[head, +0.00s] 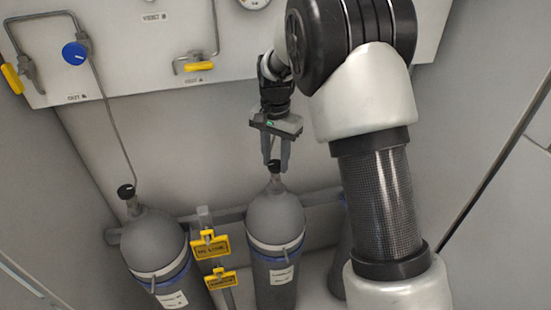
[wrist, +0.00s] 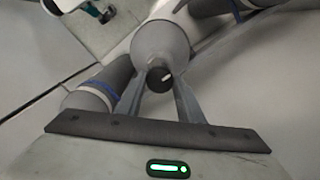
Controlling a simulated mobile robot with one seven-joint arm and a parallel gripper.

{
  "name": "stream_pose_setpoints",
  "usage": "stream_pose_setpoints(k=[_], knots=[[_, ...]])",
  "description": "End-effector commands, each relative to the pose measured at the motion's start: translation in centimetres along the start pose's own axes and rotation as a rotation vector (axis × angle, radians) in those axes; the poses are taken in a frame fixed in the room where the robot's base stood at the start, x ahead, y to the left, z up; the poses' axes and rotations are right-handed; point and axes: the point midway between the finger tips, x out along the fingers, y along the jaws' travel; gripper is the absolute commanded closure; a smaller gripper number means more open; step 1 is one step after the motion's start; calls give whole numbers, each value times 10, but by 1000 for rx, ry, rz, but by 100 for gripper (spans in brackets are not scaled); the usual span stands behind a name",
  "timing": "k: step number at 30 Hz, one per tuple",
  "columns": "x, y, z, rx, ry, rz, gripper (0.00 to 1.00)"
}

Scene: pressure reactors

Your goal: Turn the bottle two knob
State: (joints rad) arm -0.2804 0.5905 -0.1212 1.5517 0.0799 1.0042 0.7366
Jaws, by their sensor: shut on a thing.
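The middle grey gas bottle (head: 275,217) stands upright with a black knob (head: 274,166) with a white mark on its top. The same knob (wrist: 159,77) shows in the wrist view, in front of the bottle's rounded shoulder (wrist: 160,42). My gripper (head: 275,163) points down from above. Its two fingers (wrist: 158,72) lie on either side of this knob and are shut on it. The exact contact at the fingertips is partly hidden by the knob.
Another grey bottle (head: 157,242) with a black knob (head: 126,191) stands to the left, with a thin pipe above it. Yellow tags (head: 210,246) hang between the bottles. A third bottle is mostly hidden behind my arm. A panel with a blue knob (head: 75,53) is above.

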Motion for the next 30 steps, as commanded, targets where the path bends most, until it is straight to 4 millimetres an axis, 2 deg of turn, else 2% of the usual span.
stream_pose_setpoints(k=[8,9,12,23,26,30], knots=[[-1,0,-1,3,1,-2,88],[-1,0,-1,3,1,-2,64],[-1,0,0,2,1,-2,48],[-4,0,0,1,1,-1,47],[-14,-1,-1,1,3,-3,47],[-42,-1,-1,0,5,-5,47]])
